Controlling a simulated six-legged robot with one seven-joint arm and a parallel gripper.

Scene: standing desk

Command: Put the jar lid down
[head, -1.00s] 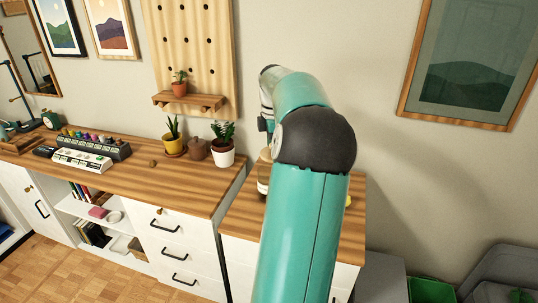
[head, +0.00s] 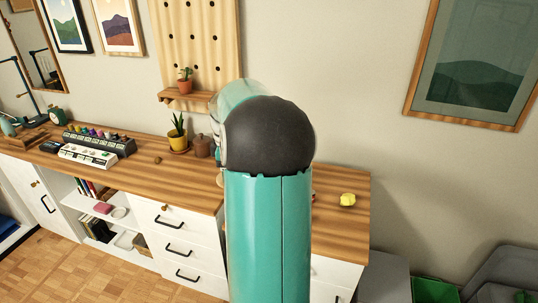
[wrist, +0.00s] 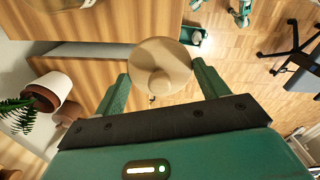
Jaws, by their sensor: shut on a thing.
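My gripper (wrist: 160,70) is shut on the jar lid (wrist: 165,58), a round pale wooden disc with a knob, held between the two teal fingers. In the wrist view the lid is in the upper middle, with wooden tops and the floor behind it. Whether it touches any surface cannot be told. In the head view my arm hides the gripper and lid. A pale round object (wrist: 58,3) is cut off at the top left of the wrist view; I cannot tell if it is the jar.
A white potted plant (wrist: 48,92) is left in the wrist view.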

